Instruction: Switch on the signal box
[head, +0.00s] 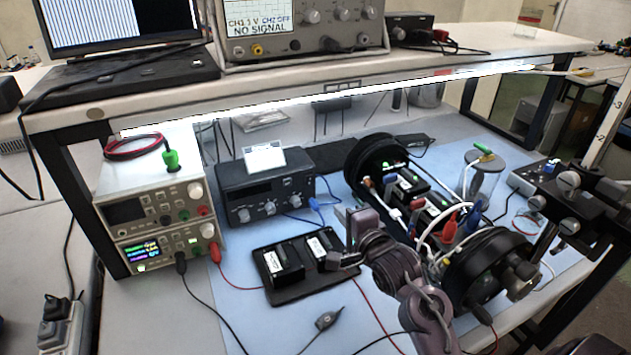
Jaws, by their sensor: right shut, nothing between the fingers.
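The likely signal box (265,195) is the black instrument at centre left, with a dark display window, several knobs and a white card on top. Blue leads run from its right side. Its display shows no light that I can make out. My right gripper (340,261) is shut and empty, in front and to the right of the box, near the black battery board (285,292). It is apart from the box's front. Whether its tips touch the board I cannot tell. My left gripper is not in view.
Two stacked power supplies (160,218) stand at left, the lower one lit. The cylinder assembly (378,165), with black end rings, lies right of the box. A shelf (310,83) overhangs the back. Cables cross the blue mat (240,320).

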